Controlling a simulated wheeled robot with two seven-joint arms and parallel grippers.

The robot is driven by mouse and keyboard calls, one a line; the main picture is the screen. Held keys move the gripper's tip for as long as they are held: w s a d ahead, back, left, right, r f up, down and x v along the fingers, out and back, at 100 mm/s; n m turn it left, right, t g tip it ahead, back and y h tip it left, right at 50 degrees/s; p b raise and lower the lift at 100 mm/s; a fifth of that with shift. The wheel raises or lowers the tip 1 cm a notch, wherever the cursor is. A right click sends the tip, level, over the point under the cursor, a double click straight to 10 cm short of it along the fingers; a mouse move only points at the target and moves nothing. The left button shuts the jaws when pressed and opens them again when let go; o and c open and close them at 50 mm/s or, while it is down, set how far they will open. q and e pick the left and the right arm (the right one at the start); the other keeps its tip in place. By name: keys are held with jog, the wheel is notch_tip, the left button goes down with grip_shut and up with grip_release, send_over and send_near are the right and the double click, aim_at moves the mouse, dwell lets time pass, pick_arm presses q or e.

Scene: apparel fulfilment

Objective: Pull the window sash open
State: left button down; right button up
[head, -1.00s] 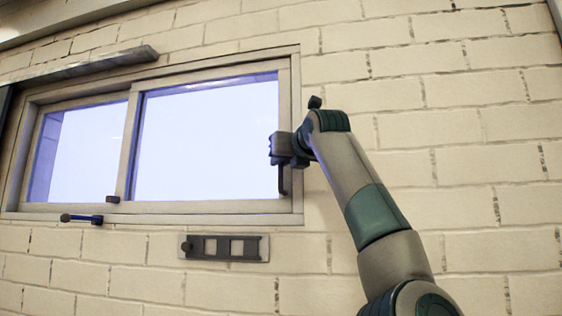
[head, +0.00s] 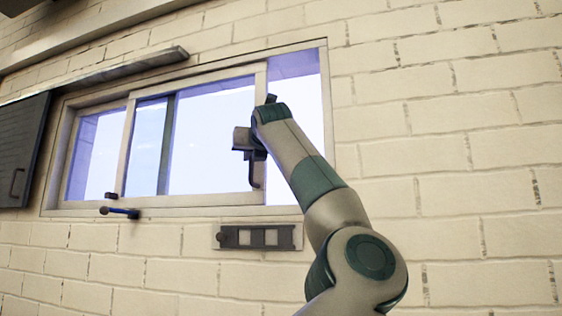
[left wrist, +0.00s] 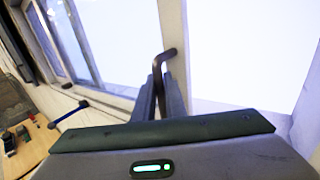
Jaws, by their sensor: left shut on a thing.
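The window sash (head: 213,201) is a pale-framed sliding pane, standing partly open with an open gap (head: 294,125) between its right stile and the window frame. A dark handle (head: 257,182) sits on its right stile. My left gripper (head: 255,157) is at this stile, shut on the handle. In the left wrist view, the two fingers of my left gripper (left wrist: 161,88) close around the handle (left wrist: 166,57), whose bent top sticks out above them. My arm hides part of the sash and of the gap in the head view. My right gripper is not in view.
A small blue and dark lever (head: 120,211) sticks out below the window, left of a metal wall plate (head: 228,238). A dark panel (head: 20,150) stands at the left. A rail (head: 95,76) runs above the window. The brick wall at right is clear.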

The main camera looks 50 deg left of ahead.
pick_arm(q)
jog(key=s+a, duration=0.6)
jog(key=a, duration=0.6)
jog(key=p, duration=0.1)
send_near(168, 164)
jog(key=shift+w+a+f, duration=0.8)
jog(key=shift+w+f, duration=0.1)
jog(key=c, duration=1.8)
grip_release()
jog(key=shift+w, duration=0.1)
